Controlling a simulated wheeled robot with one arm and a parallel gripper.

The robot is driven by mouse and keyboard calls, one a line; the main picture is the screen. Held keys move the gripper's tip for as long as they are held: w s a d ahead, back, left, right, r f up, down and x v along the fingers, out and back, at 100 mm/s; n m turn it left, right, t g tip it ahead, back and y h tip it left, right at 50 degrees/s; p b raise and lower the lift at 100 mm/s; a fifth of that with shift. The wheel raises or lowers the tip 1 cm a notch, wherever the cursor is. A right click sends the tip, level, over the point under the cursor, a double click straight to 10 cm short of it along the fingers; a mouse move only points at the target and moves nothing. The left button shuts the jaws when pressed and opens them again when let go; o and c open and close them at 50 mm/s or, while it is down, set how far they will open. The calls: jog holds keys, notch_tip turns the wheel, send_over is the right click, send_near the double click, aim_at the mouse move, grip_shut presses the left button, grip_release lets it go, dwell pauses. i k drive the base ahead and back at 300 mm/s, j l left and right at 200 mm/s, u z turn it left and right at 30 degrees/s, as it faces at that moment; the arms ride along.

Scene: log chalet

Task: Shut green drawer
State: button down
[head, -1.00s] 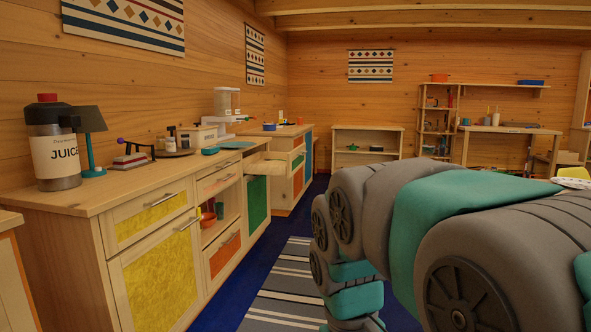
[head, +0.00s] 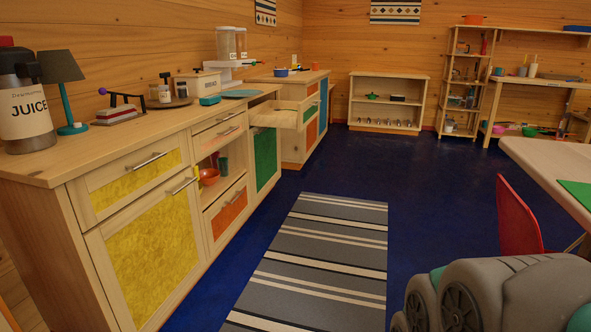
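The green drawer (head: 309,111) is pulled out from the counter, above the green cabinet door (head: 265,156). Its pale wooden side and inside show, and its green front faces right, seen at a steep angle. I see no contents in it, though its inside shows only in part. My gripper is out of view. Only part of my grey and teal arm shows at the bottom right, well apart from the drawer.
The wooden counter (head: 110,160) runs along the left wall, with a juice dispenser (head: 27,110), a lamp (head: 64,90) and a toaster-like box on top. A striped rug (head: 320,262) lies on the clear blue floor. A red chair (head: 518,215) and table (head: 545,165) stand right.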

aim_at(286, 108)
jog(key=i+l, duration=0.15)
jog(key=i, duration=0.35)
jog(key=i+l, duration=0.15)
jog(key=i, duration=0.35)
jog(key=i+l, duration=0.15)
jog(key=i, duration=0.35)
jog(key=i+l, duration=0.15)
jog(key=i, duration=0.3)
jog(key=u, duration=0.05)
